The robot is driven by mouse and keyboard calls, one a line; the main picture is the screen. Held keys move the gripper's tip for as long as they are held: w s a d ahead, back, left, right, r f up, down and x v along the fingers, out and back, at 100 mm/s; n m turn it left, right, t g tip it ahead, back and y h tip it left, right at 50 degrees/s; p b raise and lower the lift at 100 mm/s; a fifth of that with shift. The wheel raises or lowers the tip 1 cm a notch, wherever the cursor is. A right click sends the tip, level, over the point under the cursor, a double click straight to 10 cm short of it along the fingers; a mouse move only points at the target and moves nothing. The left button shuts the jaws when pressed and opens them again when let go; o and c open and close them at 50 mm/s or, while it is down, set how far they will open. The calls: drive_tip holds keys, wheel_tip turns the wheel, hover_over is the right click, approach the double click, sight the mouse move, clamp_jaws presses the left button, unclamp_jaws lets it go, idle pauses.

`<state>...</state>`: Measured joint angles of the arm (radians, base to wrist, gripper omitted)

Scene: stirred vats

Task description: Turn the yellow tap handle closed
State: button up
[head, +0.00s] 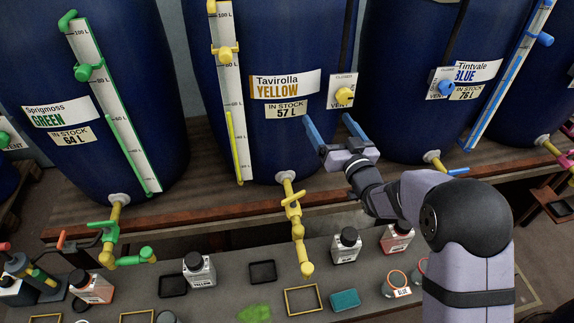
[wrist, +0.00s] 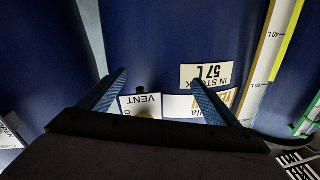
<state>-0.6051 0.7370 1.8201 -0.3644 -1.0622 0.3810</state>
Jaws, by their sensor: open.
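The yellow tap (head: 297,229) hangs from the front of the middle blue vat, labelled Tavirolla YELLOW. Its small yellow handle (head: 293,197) sits on the upper part of the pipe and looks slanted across it. The tap is not seen in the wrist view. My gripper (head: 327,117) is open and empty, with its two blue fingers apart. It is above and to the right of the tap handle, in front of the vat below the yellow vent knob (head: 345,96). In the wrist view the open fingers (wrist: 160,77) frame part of the vat and its upside-down labels.
A green tap (head: 110,232) is to the left, and a blue-handled tap (head: 436,160) to the right. Below the yellow tap a grey bench (head: 225,297) holds bottles, a yellow-framed tray (head: 303,300) and a teal sponge (head: 345,299). A yellow-marked gauge (head: 233,100) runs down the vat.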

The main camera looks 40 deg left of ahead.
sight(295, 198)
drive_tip(key=s+f+n+g, duration=0.1)
drive_tip(key=s+f+g, duration=0.1)
drive_tip(key=s+f, duration=0.2)
drive_tip(key=s+f+n+g+h, duration=0.1)
drive_tip(key=s+f, duration=0.3)
drive_tip(key=f, duration=0.5)
drive_tip(key=s+f+n+g+h+b, duration=0.1)
drive_tip(key=s+f+n+g, duration=0.1)
drive_tip(key=f, duration=0.5)
drive_tip(key=shift+s+a+n+g, duration=0.15)
drive_tip(key=shift+s+n+g, duration=0.3)
drive_tip(key=shift+s, duration=0.9)
drive_tip(key=shift+p+x, duration=0.5)
drive_tip(key=shift+x, duration=3.2)
drive_tip(key=shift+t, duration=0.25)
drive_tip(key=c, duration=1.1)
